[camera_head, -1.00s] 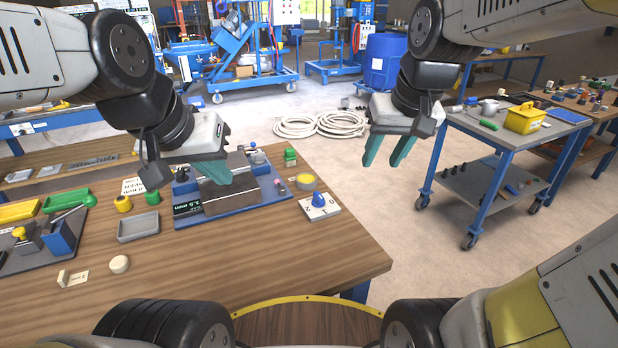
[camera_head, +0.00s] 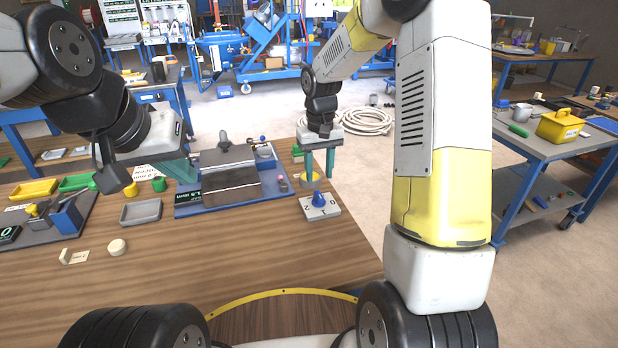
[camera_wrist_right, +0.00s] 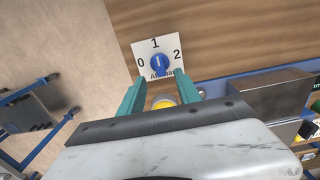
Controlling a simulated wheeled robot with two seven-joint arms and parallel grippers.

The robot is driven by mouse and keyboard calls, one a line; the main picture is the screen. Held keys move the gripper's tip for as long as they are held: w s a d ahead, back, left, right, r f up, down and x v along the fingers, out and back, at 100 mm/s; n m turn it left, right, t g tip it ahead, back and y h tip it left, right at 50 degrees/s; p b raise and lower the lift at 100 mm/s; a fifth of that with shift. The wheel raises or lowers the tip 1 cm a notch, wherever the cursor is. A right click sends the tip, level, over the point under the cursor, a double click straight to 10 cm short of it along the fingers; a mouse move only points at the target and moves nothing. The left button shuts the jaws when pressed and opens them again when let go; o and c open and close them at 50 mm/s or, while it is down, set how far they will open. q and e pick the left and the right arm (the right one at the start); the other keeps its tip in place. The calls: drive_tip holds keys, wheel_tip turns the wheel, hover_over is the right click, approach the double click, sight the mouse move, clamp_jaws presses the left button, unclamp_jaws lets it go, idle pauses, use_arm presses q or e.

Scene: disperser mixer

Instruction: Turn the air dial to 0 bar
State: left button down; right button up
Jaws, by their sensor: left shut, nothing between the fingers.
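The air dial is a blue knob (camera_head: 319,199) on a white plate (camera_head: 331,211) near the table's right edge. The right wrist view shows the knob (camera_wrist_right: 160,64) with marks 0, 1 and 2; its white line points about at 1. My right gripper (camera_head: 319,182) is open and empty, fingers down, above and just behind the dial. In the right wrist view its fingertips (camera_wrist_right: 162,77) lie either side of the knob's near side, apparently not touching it. My left gripper (camera_head: 190,176) is shut and empty by the blue-based fixture's left side.
A yellow-topped round part (camera_head: 310,180) stands just behind the dial, below my right gripper. The blue-based fixture (camera_head: 222,209) is left of the dial. A grey tray (camera_head: 141,212) lies further left.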

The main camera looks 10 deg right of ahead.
sight(319, 194)
wheel_tip(319, 194, down, 7)
drive_tip(key=shift+r, duration=0.1)
idle(0.3)
clamp_jaws()
